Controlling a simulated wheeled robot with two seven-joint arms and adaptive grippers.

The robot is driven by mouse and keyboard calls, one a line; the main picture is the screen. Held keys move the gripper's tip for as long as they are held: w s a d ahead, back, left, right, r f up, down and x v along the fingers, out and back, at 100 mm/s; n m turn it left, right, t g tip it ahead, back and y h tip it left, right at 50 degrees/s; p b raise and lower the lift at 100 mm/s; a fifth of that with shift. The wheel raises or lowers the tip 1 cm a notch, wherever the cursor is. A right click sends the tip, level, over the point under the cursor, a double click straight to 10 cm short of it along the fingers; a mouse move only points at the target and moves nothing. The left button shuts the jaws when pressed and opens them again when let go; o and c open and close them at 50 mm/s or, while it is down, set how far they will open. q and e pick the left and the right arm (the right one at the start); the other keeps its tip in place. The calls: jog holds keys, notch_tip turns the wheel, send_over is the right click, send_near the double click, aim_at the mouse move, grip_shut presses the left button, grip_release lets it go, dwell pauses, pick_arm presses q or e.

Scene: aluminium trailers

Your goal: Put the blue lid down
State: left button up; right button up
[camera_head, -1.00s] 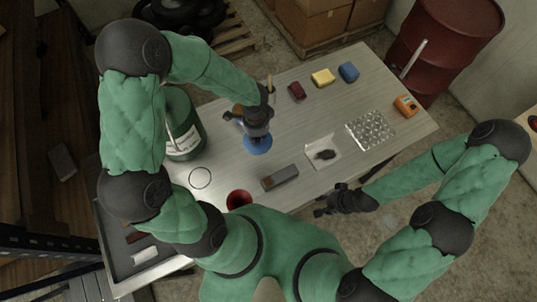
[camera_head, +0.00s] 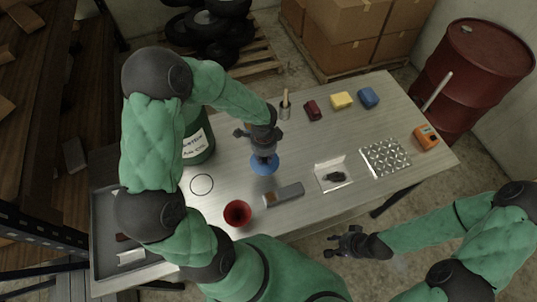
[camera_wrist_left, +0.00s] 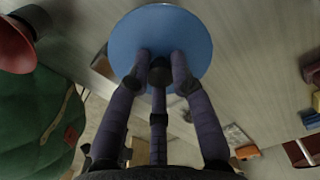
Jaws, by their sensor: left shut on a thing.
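The blue lid (camera_head: 264,165) is a round flat disc close over the metal table (camera_head: 225,150), near its middle. I cannot tell whether it touches the table top. My left gripper (camera_head: 264,153) is above it, shut on its centre. In the left wrist view the lid (camera_wrist_left: 135,35) fills the top middle, and the three fingers of the left gripper (camera_wrist_left: 160,72) close together on its middle. My right gripper (camera_head: 340,243) is empty, off the table's front edge, with its fingers spread.
A white tray (camera_head: 333,173), a patterned panel (camera_head: 386,157) and an orange device (camera_head: 426,138) lie to the right. Bare table separates them.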

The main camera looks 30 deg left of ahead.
pick_arm(q)
jog(key=w+f, duration=0.2)
jog(key=w+a+f, duration=0.1)
jog(key=w+f, duration=0.1)
jog(key=w+a+f, duration=0.1)
jog(key=w+f, duration=0.1)
jog(key=f, duration=0.1)
jog(key=shift+w+a, duration=0.2)
jog(key=shift+w, duration=0.15)
jog(key=shift+f, duration=1.45)
jog(key=shift+b, duration=0.3)
jog(key=shift+f, duration=0.15)
jog(key=o, duration=0.9)
jog(key=shift+o, duration=0.2)
notch_tip(320, 180, up, 12)
jog(key=p, duration=0.1)
